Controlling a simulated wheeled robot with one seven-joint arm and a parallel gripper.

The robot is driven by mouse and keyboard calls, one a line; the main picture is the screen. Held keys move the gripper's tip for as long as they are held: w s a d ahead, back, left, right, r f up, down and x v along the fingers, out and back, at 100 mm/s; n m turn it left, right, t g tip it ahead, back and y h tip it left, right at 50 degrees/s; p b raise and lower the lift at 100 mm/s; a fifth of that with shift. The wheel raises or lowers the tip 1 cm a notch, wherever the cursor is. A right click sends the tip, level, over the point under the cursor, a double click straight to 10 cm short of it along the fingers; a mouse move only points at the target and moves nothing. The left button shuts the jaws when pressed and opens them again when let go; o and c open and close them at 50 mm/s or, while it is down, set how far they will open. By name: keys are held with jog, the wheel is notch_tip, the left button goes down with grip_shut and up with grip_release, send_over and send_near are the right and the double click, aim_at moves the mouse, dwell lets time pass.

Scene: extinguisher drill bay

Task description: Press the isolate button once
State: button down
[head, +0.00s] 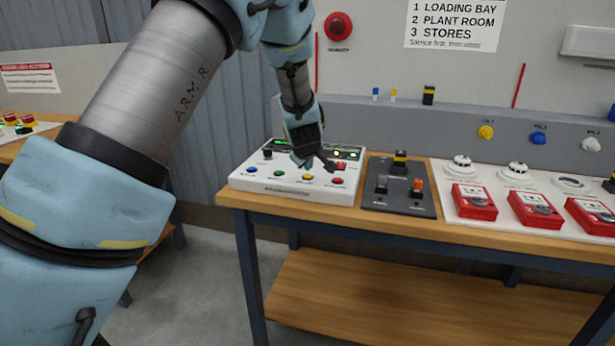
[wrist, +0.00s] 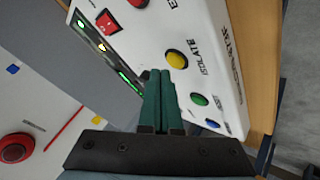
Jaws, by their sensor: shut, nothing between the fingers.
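A white control panel (head: 262,182) sits at the left end of the wooden bench. The isolate button is a round yellow button (wrist: 177,60) with the word ISOLATE printed beside it; it also shows in the head view (head: 307,178). My gripper (wrist: 161,73) is shut and empty, its green fingers together. The fingertips are over the panel, right beside the yellow button in the wrist view. I cannot tell whether they touch the panel. In the head view my gripper (head: 306,160) is just above the yellow button and hides part of the panel behind it.
On the panel are a green button (wrist: 199,99), a blue button (wrist: 213,124) and a red button (head: 337,181). A dark switch plate (head: 398,201) lies to the right, then red call points (head: 474,201). A grey ledge (head: 440,135) runs behind the bench.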

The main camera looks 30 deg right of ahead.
aim_at(308, 179)
jog(key=shift+f, duration=0.15)
jog(key=shift+f, duration=0.3)
jog(key=shift+f+b, duration=0.45)
jog(key=shift+b, duration=0.1)
dwell(0.4)
dwell(0.4)
jog(key=shift+r+p, duration=0.8)
jog(key=shift+r, duration=0.1)
jog(key=shift+r, duration=0.1)
notch_tip(308, 179, up, 5)
jog(key=p, duration=0.4)
dwell(0.5)
